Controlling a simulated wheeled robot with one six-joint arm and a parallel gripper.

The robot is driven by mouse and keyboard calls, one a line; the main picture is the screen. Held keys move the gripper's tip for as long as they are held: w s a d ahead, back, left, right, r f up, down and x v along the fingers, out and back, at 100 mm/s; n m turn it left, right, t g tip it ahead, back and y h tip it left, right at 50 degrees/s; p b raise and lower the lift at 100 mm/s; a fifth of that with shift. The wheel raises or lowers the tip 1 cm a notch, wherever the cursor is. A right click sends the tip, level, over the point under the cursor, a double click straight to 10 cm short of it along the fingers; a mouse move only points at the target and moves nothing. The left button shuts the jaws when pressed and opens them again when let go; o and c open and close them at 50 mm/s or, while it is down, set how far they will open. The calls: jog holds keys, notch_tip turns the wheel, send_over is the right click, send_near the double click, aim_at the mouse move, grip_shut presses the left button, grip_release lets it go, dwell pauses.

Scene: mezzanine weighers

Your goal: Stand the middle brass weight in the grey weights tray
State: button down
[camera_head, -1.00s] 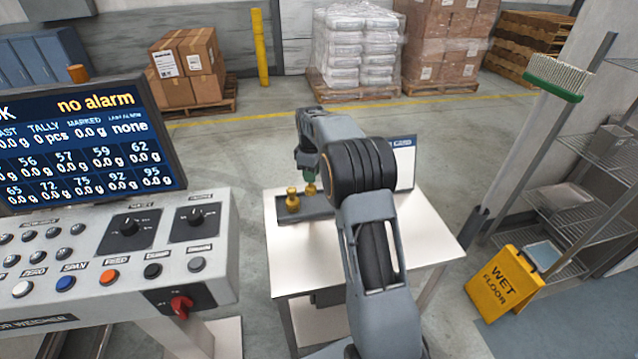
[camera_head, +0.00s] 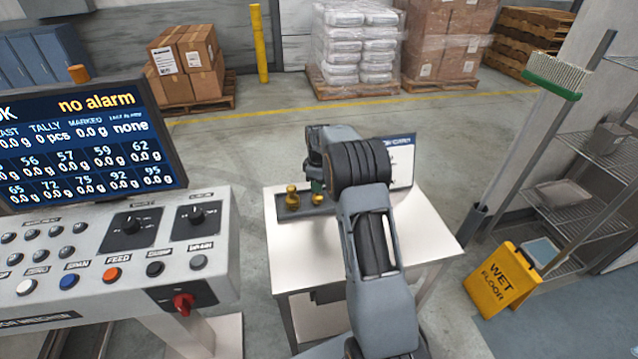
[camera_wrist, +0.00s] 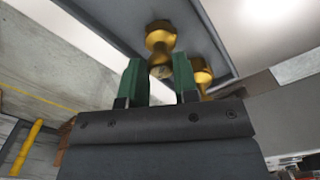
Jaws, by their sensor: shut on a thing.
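The grey weights tray (camera_head: 284,214) lies on the white table. One brass weight (camera_head: 292,199) stands upright in its left part. My gripper (camera_head: 316,187) is over the tray just right of that weight, with its green fingers pointing down, shut on another brass weight (camera_head: 317,198). In the wrist view, my gripper (camera_wrist: 160,72) has the held brass weight (camera_wrist: 160,42) between its fingertips. The other brass weight (camera_wrist: 202,76) is partly hidden behind the right finger. The tray (camera_wrist: 215,48) shows behind both. I cannot tell whether the held weight touches the tray floor.
A white panel with a blue header (camera_head: 402,160) stands at the back of the table (camera_head: 425,225), right of my arm. The table's front is clear. A control console (camera_head: 120,240) with a screen (camera_head: 85,150) is on the left. A yellow wet-floor sign (camera_head: 503,277) stands on the right.

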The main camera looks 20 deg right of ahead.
jog(key=shift+f, duration=0.2)
jog(key=c, duration=0.9)
grip_release()
jog(key=shift+r, duration=0.1)
jog(key=shift+o, duration=0.2)
